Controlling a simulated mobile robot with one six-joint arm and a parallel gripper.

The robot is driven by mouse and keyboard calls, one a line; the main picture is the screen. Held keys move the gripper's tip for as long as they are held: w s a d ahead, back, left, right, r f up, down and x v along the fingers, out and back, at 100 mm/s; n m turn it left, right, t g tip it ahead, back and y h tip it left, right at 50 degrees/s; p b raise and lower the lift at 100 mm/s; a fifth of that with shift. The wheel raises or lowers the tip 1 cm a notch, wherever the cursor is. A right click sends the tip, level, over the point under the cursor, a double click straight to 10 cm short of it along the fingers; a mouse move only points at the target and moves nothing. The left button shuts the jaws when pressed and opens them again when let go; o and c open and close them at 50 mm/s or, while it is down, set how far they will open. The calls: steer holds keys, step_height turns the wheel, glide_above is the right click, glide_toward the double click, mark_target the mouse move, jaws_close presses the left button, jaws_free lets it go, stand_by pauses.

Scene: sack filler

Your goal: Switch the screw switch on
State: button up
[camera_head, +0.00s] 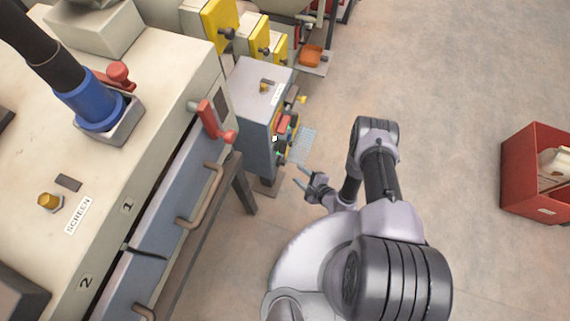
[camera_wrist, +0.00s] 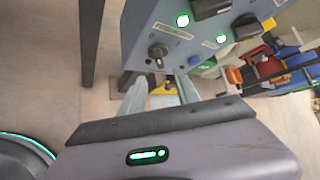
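A blue-grey control box (camera_head: 256,117) stands beyond the bench, with its switch panel facing right. In the wrist view, the panel (camera_wrist: 145,22) carries a dark knob switch (camera_wrist: 158,52) with a small lever, and black switches (camera_wrist: 247,25) beside green lamps. The labels are too small to read, so I cannot tell which is the screw switch or its setting. My gripper (camera_head: 300,176) is in front of the box, apart from it. In the wrist view, its two pale fingers (camera_wrist: 160,80) are spread with nothing between them, and the knob appears just above the gap.
A pale machine (camera_head: 165,45) with a red-handled lever (camera_head: 212,122) and drawer handles fills the left. A dark table leg (camera_wrist: 90,40) stands left of the panel. A red crate (camera_head: 538,172) is on the floor at right. Open floor lies between.

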mark_target(285, 163)
steer(key=b+x, duration=0.4)
steer(key=x, duration=0.8)
steer(key=shift+a, duration=0.1)
steer(key=shift+s, duration=0.1)
jaws_close()
